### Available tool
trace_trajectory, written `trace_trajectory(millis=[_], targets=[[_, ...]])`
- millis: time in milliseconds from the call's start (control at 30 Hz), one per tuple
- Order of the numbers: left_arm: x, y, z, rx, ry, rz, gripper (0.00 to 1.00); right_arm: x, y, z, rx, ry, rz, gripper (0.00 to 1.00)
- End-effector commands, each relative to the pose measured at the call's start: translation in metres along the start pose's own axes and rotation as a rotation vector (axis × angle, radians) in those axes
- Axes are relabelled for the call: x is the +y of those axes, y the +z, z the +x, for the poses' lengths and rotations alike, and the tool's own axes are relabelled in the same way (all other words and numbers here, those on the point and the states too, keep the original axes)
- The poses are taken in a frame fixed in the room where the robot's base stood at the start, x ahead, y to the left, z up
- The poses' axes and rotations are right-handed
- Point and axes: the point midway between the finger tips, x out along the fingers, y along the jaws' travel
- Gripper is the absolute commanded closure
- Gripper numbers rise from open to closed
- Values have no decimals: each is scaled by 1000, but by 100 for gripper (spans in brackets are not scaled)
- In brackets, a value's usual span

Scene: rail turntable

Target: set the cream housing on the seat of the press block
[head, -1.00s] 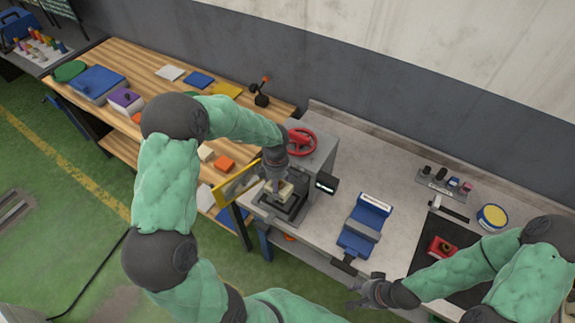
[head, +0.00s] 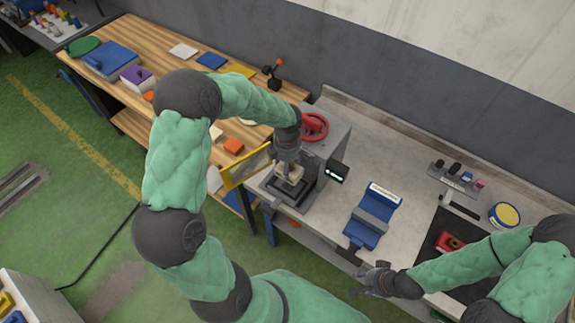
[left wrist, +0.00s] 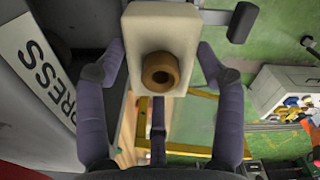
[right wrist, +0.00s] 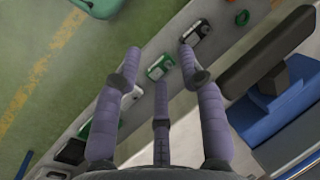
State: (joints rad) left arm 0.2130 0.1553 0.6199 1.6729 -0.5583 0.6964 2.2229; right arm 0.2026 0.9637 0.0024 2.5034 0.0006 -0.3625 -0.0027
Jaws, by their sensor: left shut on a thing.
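The cream housing (head: 291,173) is a pale block held under my left gripper (head: 289,163), over the front of the press block (head: 333,145). In the left wrist view the housing (left wrist: 185,45) shows a brown ring (left wrist: 160,70) on its face, and my left gripper (left wrist: 162,65) has its fingers on either side of it. The dark seat (head: 297,201) of the press block lies just below the housing. I cannot tell whether they touch. My right gripper (head: 374,279) is open and empty near the bench's front edge; its spread fingers show in the right wrist view (right wrist: 160,70).
A red handwheel (head: 314,126) tops the press block, and a yellow-framed panel (head: 245,167) stands at its left. A blue vise (head: 372,215) is to the right on the grey bench (head: 410,180). A wooden bench (head: 140,50) with several coloured pieces is at left.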

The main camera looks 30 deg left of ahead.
Motion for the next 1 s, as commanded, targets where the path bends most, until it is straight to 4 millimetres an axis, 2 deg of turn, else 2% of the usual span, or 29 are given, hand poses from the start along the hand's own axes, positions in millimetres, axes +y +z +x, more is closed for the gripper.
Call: trace_trajectory(millis=[1000], targets=[[1,0,48,-1,3,-2,90,20,-2,56,0,0,0,60]])
